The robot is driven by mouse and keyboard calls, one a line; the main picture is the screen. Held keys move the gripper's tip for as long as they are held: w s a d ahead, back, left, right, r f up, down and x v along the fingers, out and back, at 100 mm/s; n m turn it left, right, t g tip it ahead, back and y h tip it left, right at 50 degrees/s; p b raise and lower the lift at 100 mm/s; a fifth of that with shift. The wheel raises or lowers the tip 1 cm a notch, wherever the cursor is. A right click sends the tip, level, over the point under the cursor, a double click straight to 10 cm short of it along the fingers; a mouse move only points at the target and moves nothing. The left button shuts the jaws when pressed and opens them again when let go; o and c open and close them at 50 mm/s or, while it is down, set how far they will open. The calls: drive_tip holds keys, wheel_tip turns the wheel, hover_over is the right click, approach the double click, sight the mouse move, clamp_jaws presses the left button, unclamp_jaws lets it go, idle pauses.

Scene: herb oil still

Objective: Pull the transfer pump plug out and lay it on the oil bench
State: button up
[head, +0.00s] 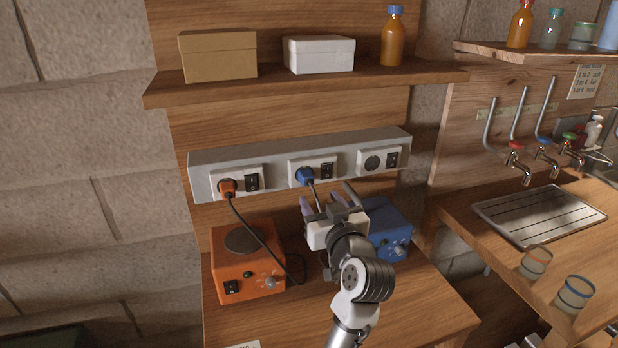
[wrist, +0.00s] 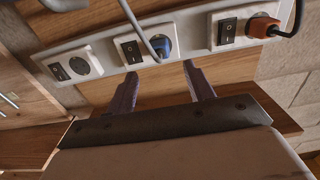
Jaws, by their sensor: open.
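A blue plug (head: 305,176) sits in the middle socket of the grey power strip (head: 215,165), its cord hanging down. An orange plug (head: 227,187) sits in the left socket, its dark cord running down by the orange box (head: 243,262). No label shows which is the transfer pump's. My gripper (head: 328,196) is open and empty, below and in front of the middle socket. In the wrist view the blue plug (wrist: 163,45) lies just past the gap between the fingertips (wrist: 160,72), apart from them. A blue box (head: 385,222) is partly hidden behind my gripper.
The wooden bench (head: 430,315) under the boxes has bare room at its front right. A shelf (head: 300,82) with boxes and a bottle is above the strip. At right, another counter (head: 480,245) holds taps, a drain tray (head: 540,215) and two glasses.

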sight(309, 182)
drive_tip(key=shift+w, duration=0.1)
drive_tip(key=shift+x, duration=4.4)
clamp_jaws()
drive_tip(key=shift+f, duration=0.1)
drive_tip(key=shift+v, duration=3)
